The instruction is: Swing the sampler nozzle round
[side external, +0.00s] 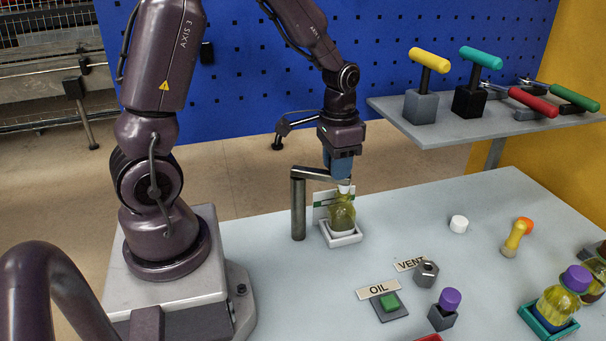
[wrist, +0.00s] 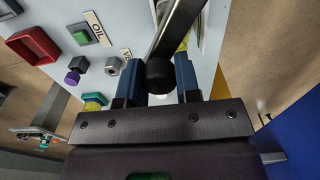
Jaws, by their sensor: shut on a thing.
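The sampler nozzle (side external: 316,174) is a grey metal pipe that runs sideways from the top of an upright post (side external: 298,210). My gripper (side external: 338,168) points down at the pipe's free end. In the wrist view, the blue fingers of my gripper (wrist: 160,82) sit on either side of a black round knob (wrist: 160,75) at the end of the metal arm (wrist: 176,30). They are shut on this knob. A bottle of yellow-green liquid (side external: 341,214) stands upright in a white square holder (side external: 345,239) just below the nozzle end. The fingers partly hide the nozzle tip.
An OIL label (side external: 378,289) and green button (side external: 390,302) lie in front, near a VENT label (side external: 410,264) and hex nut (side external: 427,272). Purple-capped bottles (side external: 556,305) stand at right. A shelf (side external: 440,130) holds coloured-handled tools.

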